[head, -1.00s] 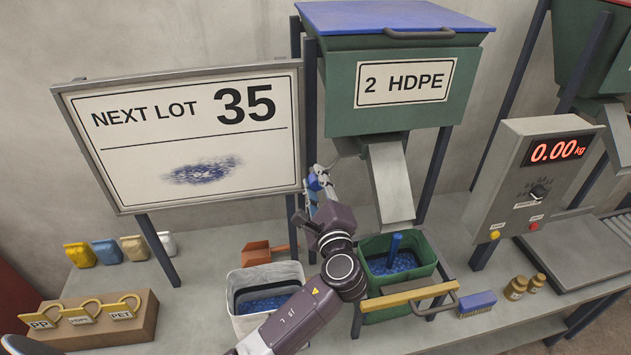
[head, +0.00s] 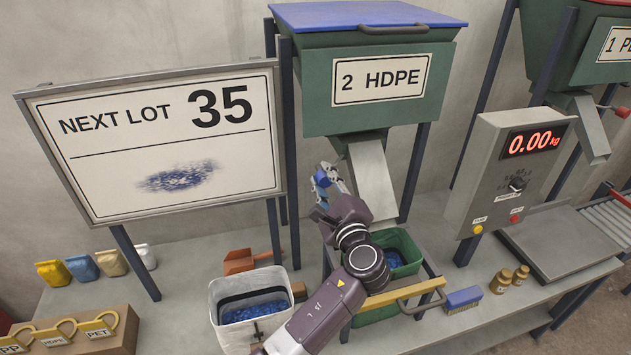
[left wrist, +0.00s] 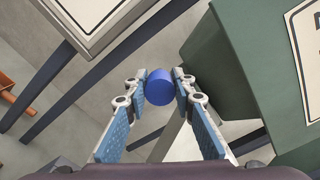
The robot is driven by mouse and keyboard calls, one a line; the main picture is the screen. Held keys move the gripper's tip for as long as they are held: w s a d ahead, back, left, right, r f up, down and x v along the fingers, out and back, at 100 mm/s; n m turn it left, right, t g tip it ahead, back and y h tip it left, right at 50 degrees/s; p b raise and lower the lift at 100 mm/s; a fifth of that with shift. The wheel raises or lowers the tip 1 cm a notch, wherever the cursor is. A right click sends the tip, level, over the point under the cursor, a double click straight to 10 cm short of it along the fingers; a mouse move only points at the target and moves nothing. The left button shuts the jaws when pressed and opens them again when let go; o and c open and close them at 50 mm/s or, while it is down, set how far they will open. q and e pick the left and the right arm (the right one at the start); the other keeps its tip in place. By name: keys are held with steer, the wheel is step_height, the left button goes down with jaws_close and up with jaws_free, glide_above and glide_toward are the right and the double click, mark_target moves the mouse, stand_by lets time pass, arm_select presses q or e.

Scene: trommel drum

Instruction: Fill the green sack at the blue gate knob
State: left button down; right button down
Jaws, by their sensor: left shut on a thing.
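The blue gate knob (left wrist: 159,88) is a short blue cylinder between my left gripper's fingertips in the left wrist view. My left gripper (head: 323,180) is shut on it, just left of the metal chute (head: 373,180) under the green hopper (head: 385,85) labelled 2 HDPE. The green sack (head: 412,243) stands open below the chute, with blue granules (head: 392,259) inside. My left arm hides its left part. I cannot tell whether granules are falling from the chute. My right gripper is not in view.
A white bin (head: 222,318) of blue granules stands left of my arm. A yellow bar (head: 405,292) crosses before the sack. The scale display (head: 530,143) reads 0.00 kg. A brush (head: 463,298) and small jars (head: 502,281) lie right. The board (head: 160,145) shows 35.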

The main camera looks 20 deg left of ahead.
arm_select(q)
steer(key=shift+d, duration=0.15)
steer(key=c, duration=1.9)
jaws_free()
steer(key=shift+d, duration=0.1)
steer(key=o, duration=0.3)
steer(key=shift+w+d, duration=0.1)
steer(key=shift+w, duration=0.1)
steer(key=shift+s, duration=0.2)
steer(key=v, duration=0.7)
steer(key=shift+s+d, duration=0.1)
